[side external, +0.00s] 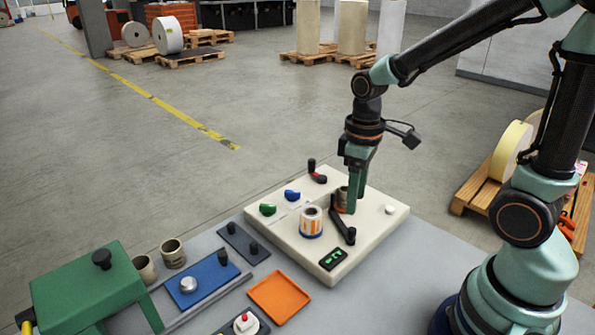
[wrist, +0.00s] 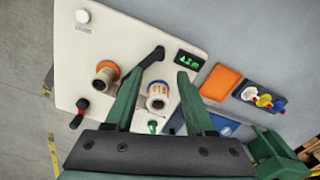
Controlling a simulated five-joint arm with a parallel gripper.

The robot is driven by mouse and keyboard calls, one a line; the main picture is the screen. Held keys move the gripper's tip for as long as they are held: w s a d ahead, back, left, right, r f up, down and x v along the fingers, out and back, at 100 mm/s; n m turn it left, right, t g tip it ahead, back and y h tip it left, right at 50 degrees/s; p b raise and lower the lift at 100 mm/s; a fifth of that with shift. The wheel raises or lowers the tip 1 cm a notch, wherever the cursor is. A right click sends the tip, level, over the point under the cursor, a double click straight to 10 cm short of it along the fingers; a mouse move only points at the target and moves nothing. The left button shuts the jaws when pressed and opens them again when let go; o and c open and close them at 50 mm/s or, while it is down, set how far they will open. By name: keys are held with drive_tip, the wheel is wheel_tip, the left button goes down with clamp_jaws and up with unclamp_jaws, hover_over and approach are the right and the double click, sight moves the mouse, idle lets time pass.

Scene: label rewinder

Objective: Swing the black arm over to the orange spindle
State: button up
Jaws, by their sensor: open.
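The black arm (side external: 342,226) lies on the cream panel (side external: 290,240). One end sits between the two spindles and the other, with a raised knob, points toward the display. It also shows in the wrist view (wrist: 152,57). The orange spindle (wrist: 104,77) has an orange flange and a brown core; in the side view it is partly hidden behind my gripper (side external: 354,207). A blue-flanged spindle (wrist: 157,97) carries a white roll with orange marks. My gripper is open and empty, low over the panel; in the wrist view its left finger overlaps the arm's inner end.
The panel also has a red-and-black lever (side external: 317,173), blue (side external: 292,195) and green (side external: 267,209) knobs, a white button (side external: 390,209) and a display (side external: 333,260). An orange tray (side external: 279,297), a blue plate (side external: 203,279) and a green machine (side external: 85,285) stand to the left.

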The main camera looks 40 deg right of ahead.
drive_tip(key=shift+r, duration=2.05)
wheel_tip(320, 180, up, 6)
drive_tip(key=s+a+m+t, duration=0.1)
drive_tip(key=s+m+t, duration=0.1)
drive_tip(key=t, duration=0.3)
drive_tip(key=shift+a+r+m+t, duration=0.15)
drive_tip(key=shift+r+m+t, duration=0.15)
drive_tip(key=shift+m, duration=0.5)
